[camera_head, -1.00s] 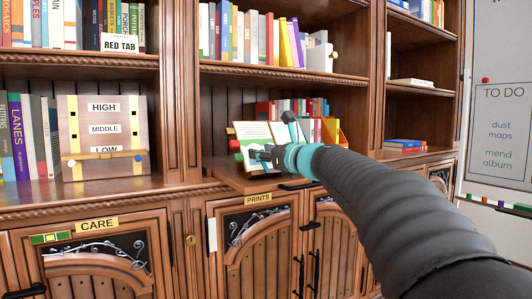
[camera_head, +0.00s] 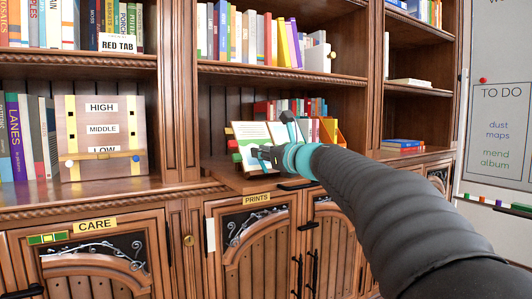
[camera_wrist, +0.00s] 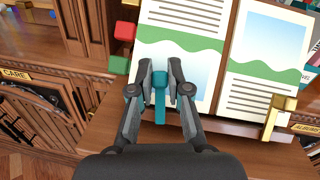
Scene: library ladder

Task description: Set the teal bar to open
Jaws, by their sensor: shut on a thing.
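The teal bar (camera_wrist: 160,98) is a short upright bar in the wrist view, in front of the lower part of an open book (camera_wrist: 180,60). My gripper (camera_wrist: 161,72) is shut on the bar, with one dark finger on each side of it. In the head view my gripper (camera_head: 266,153) is in front of the left page of the open book (camera_head: 253,131), above the jutting wooden ledge. The bar is largely hidden there by my gripper and arm.
Red and green blocks (camera_wrist: 120,64) stand just left of the book. A brass-coloured piece (camera_wrist: 280,118) is at its lower right. A row of books (camera_head: 290,106) stands behind. The PRINTS cabinet (camera_head: 254,240) is below, and the HIGH/MIDDLE/LOW board (camera_head: 101,138) is on the left.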

